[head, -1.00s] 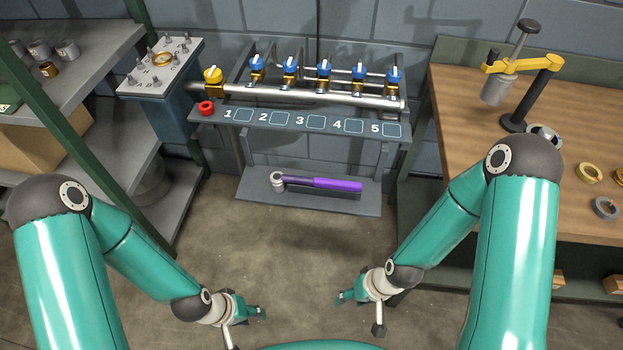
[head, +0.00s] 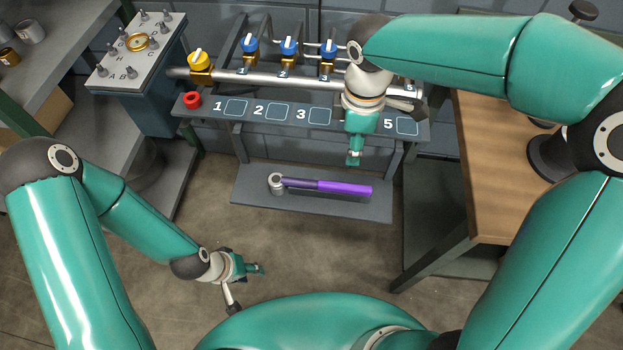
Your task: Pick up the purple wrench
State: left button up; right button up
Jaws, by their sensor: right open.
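The purple wrench (head: 330,187) lies flat on the low grey shelf (head: 300,206) under the valve rack. Its round grey head points left and its purple handle points right. My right gripper (head: 355,160) hangs pointing down above the handle's right part, apart from it as far as I can see; it is open and empty. My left gripper (head: 248,283) is low over the floor, to the left of and nearer than the shelf. Its fingers are small and turned, so I cannot tell whether it is open.
The valve rack (head: 270,116) with numbered squares and blue-handled valves stands above and behind the wrench; my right arm hides part of it. A red ring (head: 192,100) sits at its left end. A wooden workbench (head: 490,170) stands right, a stud-topped cabinet (head: 135,50) left.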

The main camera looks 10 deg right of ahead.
send_over(345, 184)
jog(key=d, duration=0.1)
notch_tip(345, 184, down, 9)
jog(key=shift+d+f, duration=0.1)
jog(key=shift+d, duration=0.05)
jog(key=shift+s+a+f, duration=0.1)
jog(key=shift+a+f, duration=0.1)
jog(key=shift+f, duration=0.7)
jog(key=shift+w+a+f, duration=0.1)
jog(key=shift+a+f, duration=0.15)
jog(key=shift+f, duration=0.6)
jog(key=shift+s+a+f, duration=0.1)
jog(key=shift+a+f, duration=0.1)
jog(key=shift+f, duration=0.7)
grip_shut()
